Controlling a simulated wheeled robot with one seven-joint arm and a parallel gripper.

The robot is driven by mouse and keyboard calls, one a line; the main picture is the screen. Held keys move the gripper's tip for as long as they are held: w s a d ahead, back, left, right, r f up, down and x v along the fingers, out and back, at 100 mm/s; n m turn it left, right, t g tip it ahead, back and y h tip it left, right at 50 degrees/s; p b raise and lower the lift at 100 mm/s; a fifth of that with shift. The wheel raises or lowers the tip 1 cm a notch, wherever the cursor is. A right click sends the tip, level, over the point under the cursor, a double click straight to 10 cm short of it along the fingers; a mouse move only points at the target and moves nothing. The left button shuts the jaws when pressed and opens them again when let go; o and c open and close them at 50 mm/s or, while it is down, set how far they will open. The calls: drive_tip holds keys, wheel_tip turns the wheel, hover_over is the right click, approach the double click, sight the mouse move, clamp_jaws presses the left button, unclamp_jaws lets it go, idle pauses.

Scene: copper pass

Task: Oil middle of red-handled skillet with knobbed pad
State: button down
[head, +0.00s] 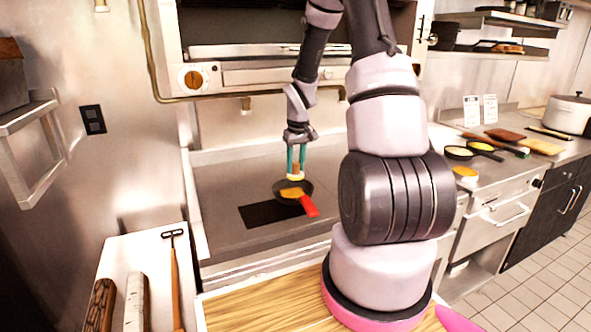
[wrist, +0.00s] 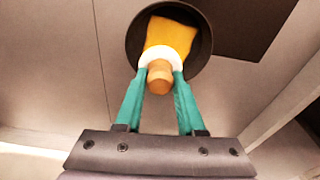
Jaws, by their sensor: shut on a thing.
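The skillet (head: 279,187) is small and black with a red handle (head: 310,206) pointing to the front right. It rests on the grey cooking surface, and its dark bowl also shows in the wrist view (wrist: 134,42). My gripper (head: 296,163) has teal fingers shut on the wooden knob of the pad (head: 296,178). The red handle is out of the wrist view.
A black rectangle (head: 258,214) lies on the cooking surface beside and under the skillet. At right, a counter holds small pans (head: 458,153), boards and an orange-topped dish (head: 466,172). A white pot (head: 568,114) stands further right. A wooden board (head: 250,310) is in front.

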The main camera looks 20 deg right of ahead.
drive_tip(key=shift+r, duration=1.45)
